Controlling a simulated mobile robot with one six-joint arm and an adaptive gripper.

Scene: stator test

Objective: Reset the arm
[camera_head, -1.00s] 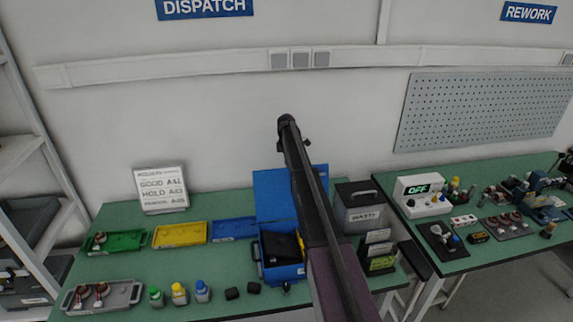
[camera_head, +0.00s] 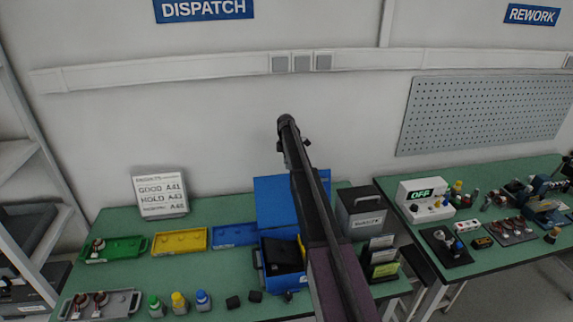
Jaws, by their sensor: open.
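My arm, black with a purple lower part, rises from the bottom edge to a rounded black end at the picture's middle, in front of the wall. I cannot make out gripper fingers on it, and nothing held shows. My arm covers part of the green dispatch table (camera_head: 200,272) and the right side of an open blue box (camera_head: 283,277) with dark contents.
Green (camera_head: 114,250), yellow (camera_head: 180,241) and blue (camera_head: 235,235) trays line the table. A grey tray (camera_head: 100,303) holds copper-coloured parts. Coloured bottles (camera_head: 179,302) stand in front. A waste bin (camera_head: 361,212) and card holder (camera_head: 381,258) stand right.

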